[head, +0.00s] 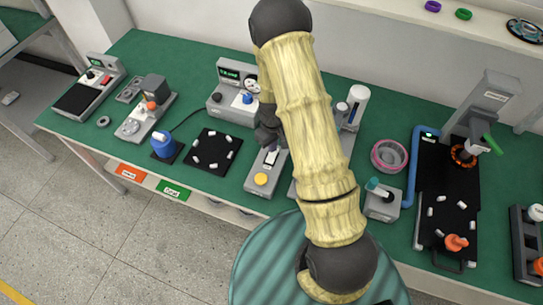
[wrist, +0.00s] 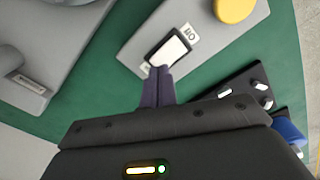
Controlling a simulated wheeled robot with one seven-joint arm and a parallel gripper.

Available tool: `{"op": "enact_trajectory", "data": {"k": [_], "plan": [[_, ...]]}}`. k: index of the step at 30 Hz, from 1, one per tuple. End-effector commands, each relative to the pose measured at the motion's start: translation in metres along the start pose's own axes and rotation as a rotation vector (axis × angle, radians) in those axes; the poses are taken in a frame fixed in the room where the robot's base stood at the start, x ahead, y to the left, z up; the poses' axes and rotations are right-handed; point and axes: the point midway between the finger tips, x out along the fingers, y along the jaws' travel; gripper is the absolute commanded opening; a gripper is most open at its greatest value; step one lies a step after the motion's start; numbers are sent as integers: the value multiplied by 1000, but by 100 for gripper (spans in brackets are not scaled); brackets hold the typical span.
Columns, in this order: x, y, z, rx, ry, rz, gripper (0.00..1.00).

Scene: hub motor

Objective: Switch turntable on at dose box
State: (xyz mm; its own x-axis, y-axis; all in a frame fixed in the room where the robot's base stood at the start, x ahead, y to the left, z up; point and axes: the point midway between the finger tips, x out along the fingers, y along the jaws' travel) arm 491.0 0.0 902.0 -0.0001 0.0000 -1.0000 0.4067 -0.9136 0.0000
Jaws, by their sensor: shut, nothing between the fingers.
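The grey dose box (head: 254,184) stands near the front edge of the green table, with a round yellow button (head: 261,179) and a black-framed rocker switch (head: 271,157). In the wrist view, the box (wrist: 135,48) shows at the top, with the white rocker (wrist: 172,50) beside a small label. My gripper (wrist: 160,70) is shut and empty. Its fingertips overlap the near edge of the switch frame; I cannot tell if they touch it. In the head view my gripper (head: 269,140) is just behind the switch, partly hidden by my arm. No turntable can be made out for certain.
A grey stand with a white cylinder (head: 358,98) is close on the right, partly behind my arm. A pink-rimmed bowl (head: 390,155) is farther right.

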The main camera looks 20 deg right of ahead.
Motion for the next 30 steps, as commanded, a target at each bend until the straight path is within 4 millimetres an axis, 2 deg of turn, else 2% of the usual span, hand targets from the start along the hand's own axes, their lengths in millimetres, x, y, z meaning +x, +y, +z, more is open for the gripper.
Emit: {"op": "enact_trajectory", "data": {"k": [30], "plan": [[10,0,0,0,0,0,0]]}}
